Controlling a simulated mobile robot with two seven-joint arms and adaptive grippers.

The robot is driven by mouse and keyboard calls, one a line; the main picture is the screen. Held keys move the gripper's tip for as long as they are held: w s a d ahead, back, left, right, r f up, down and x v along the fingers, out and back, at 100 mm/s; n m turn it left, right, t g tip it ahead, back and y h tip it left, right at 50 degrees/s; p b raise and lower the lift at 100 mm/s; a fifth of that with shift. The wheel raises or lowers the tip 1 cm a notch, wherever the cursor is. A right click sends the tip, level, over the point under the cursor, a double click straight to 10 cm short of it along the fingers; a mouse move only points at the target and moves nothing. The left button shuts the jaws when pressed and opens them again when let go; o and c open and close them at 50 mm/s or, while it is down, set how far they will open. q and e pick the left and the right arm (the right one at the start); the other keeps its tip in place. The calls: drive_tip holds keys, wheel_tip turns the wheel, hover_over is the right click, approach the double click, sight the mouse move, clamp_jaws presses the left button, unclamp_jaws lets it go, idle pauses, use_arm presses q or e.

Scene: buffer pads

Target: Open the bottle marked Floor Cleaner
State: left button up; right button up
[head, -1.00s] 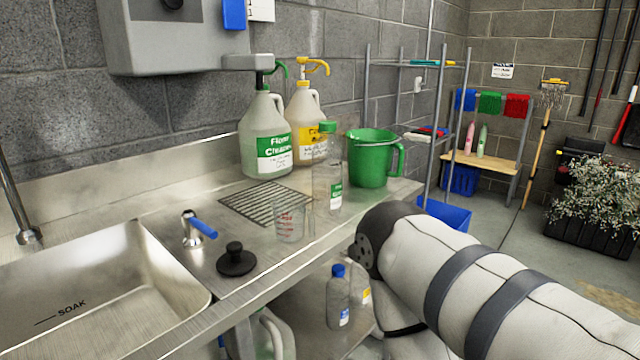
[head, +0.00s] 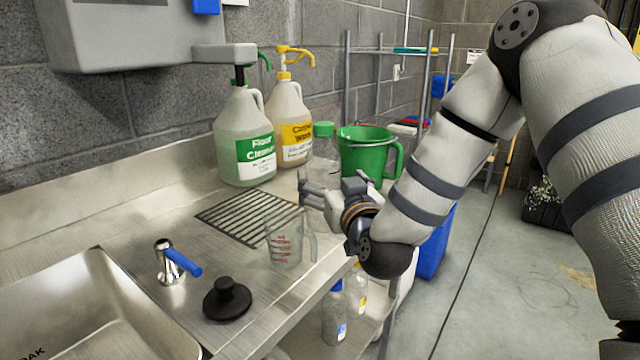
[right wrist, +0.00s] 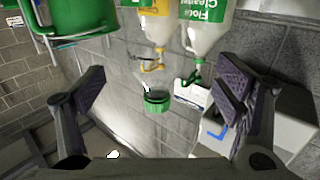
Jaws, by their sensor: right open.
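A large jug (head: 243,135) with a green label reading Floor Cleaner stands upright at the back of the steel counter. My right gripper (head: 328,183) is open and empty, in front of this small bottle. In the right wrist view, which is upside down, the green cap (right wrist: 157,101) shows between the spread fingers (right wrist: 160,92), apart from both. My left gripper is not in view.
A yellow-pump jug (head: 289,125) and the green bucket (head: 362,149) stand close by. A clear measuring cup (head: 284,242) stands in front, near the counter edge. A black plunger-like stopper (head: 227,298), a blue-handled tap (head: 172,262) and the sink are at left.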

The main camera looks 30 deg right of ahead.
sight(324, 166)
drive_tip(key=x, duration=0.7)
drive_tip(key=shift+w+d+f+b, duration=0.2)
drive_tip(key=shift+d+b, duration=0.1)
drive_tip(key=shift+b, duration=0.1)
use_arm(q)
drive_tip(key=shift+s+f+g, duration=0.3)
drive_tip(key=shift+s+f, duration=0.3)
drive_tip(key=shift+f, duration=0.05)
use_arm(e)
drive_tip(key=shift+s+r, duration=0.1)
drive_tip(key=shift+r, duration=0.05)
drive_tip(key=c, duration=1.4)
drive_tip(key=shift+o, duration=0.2)
